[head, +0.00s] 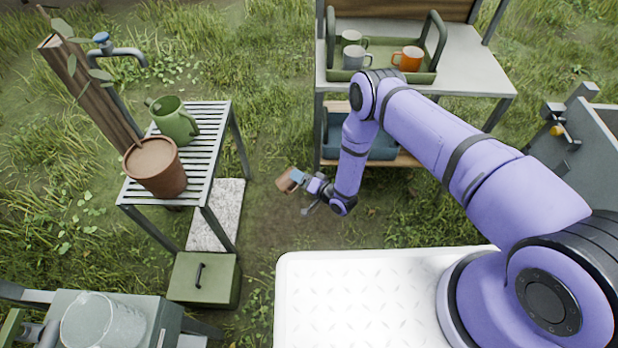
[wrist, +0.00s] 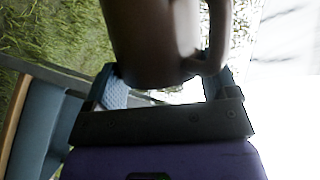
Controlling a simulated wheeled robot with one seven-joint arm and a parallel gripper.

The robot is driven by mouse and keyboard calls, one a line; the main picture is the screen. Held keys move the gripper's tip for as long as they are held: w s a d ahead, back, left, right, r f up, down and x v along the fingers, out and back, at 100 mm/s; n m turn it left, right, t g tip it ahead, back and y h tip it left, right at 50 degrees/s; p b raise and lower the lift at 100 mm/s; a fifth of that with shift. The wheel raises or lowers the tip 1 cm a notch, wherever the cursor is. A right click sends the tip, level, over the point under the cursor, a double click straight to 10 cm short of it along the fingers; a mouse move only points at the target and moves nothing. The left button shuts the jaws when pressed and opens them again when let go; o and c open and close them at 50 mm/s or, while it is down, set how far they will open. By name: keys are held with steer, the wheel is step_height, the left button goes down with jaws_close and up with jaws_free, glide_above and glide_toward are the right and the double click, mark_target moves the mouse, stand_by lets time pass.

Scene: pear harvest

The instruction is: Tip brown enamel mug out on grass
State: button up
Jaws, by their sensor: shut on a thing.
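The brown enamel mug (head: 285,181) is held out at the end of my arm, tilted, above the ground between the slatted bench and the shelf table. My gripper (head: 299,178) is shut on it. In the wrist view the mug (wrist: 160,40) fills the upper middle, with its handle to the right, and my gripper's fingers (wrist: 165,90) are at its near side. The mug's inside is hidden, so I cannot tell what it holds. Grass (head: 270,110) lies behind and around a bare dirt patch.
A slatted bench (head: 205,140) at left holds a green jug (head: 173,120) and a brown pot (head: 155,168). A green box (head: 204,280) stands below it. A green tray (head: 380,74) with several mugs is on the table (head: 470,65), above a blue bin (head: 375,140).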

steer(key=shift+w+d+r+m+y, duration=0.1)
steer(key=shift+w+d+m+y, duration=0.1)
steer(key=shift+m, duration=0.4)
steer(key=shift+w+d+r+m+y, duration=0.1)
steer(key=shift+d+m+y, duration=0.1)
steer(key=shift+m, duration=0.4)
stand_by(0.8)
steer(key=shift+w+d+m+t+y, duration=0.3)
steer(key=shift+d+m+t, duration=0.1)
steer(key=shift+d+m, duration=0.35)
stand_by(0.7)
steer(key=shift+w+d+m+t+y, duration=0.1)
steer(key=shift+d+m+t+y, duration=0.1)
steer(key=shift+m, duration=0.4)
steer(key=shift+w+d+m+t+y, duration=0.1)
steer(key=shift+m+y, duration=0.1)
steer(key=shift+m, duration=0.35)
stand_by(0.6)
